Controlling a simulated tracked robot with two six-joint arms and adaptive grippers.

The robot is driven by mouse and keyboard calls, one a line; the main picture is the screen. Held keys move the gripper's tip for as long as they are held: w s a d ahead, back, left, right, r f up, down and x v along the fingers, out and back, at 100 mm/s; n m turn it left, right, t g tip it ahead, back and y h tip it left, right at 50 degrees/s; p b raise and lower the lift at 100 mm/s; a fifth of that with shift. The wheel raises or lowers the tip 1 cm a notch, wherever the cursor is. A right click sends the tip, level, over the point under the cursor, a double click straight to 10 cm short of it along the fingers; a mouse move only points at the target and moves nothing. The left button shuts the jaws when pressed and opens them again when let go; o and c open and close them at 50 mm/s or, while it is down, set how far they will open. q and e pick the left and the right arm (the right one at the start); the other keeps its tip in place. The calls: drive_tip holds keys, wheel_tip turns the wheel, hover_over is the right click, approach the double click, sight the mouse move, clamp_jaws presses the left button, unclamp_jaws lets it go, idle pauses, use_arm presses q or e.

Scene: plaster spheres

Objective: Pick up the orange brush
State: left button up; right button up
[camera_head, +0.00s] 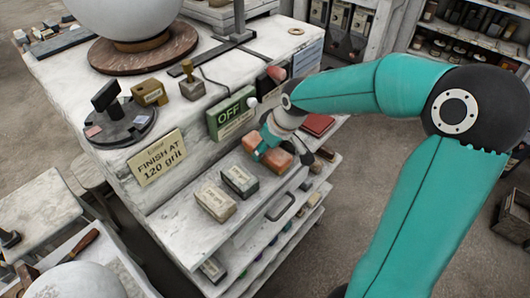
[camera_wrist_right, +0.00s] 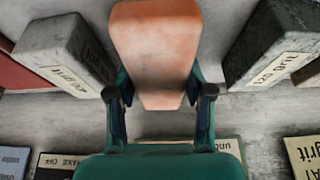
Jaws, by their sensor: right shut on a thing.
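The orange brush (camera_head: 276,160) shows as a smooth, worn orange block on the pulled-out shelf of the white workbench; no bristles show. It fills the middle of the right wrist view (camera_wrist_right: 155,50). My right gripper (camera_head: 266,146) comes down over it in the head view. In the wrist view the two dark fingertips of this gripper (camera_wrist_right: 160,93) press on its sides, one left and one right. The underside of the brush is hidden, so I cannot tell if it touches the shelf. My left gripper is not in view.
A green OFF sign (camera_head: 230,112), a yellow sign (camera_head: 160,158) and a red block (camera_head: 317,124) are near.

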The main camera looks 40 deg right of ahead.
drive_tip(key=shift+r, duration=0.1)
drive_tip(key=shift+s+r+b, duration=0.15)
drive_tip(key=shift+r+b, duration=0.15)
drive_tip(key=shift+r, duration=0.15)
wheel_tip(320, 180, up, 6)
drive_tip(key=s+d+b, duration=0.1)
drive_tip(key=s+b, duration=0.5)
drive_tip(key=s, duration=1.3)
drive_tip(key=shift+s+d, duration=0.35)
drive_tip(key=o, duration=0.5)
drive_tip(key=shift+c, duration=1.4)
